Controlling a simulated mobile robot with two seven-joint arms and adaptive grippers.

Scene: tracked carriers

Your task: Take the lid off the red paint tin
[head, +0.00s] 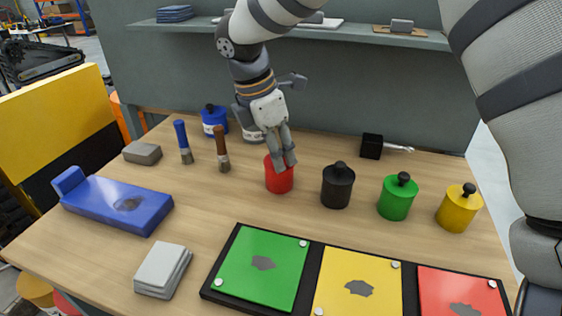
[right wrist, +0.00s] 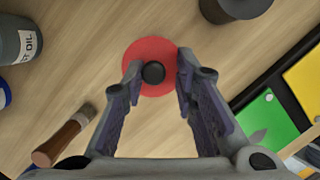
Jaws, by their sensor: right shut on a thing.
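The red paint tin (head: 279,182) stands upright on the wooden table, near the middle. My right gripper (head: 284,160) is directly over it, pointing down, and its fingers hide much of the tin's top. In the right wrist view the red lid (right wrist: 149,45) is seen from above, with a round black knob (right wrist: 153,72) between the fingers of my right gripper (right wrist: 158,65). The gripper is shut on the lid's knob. Whether there is a gap between lid and tin cannot be told. My left gripper is not in view.
Black (head: 338,187), green (head: 397,200) and yellow (head: 457,210) tins stand to the right. A blue tin (head: 214,121) and two brushes stand to the left. A panel tray (head: 312,250) lies in front. A shelf (head: 380,38) runs behind.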

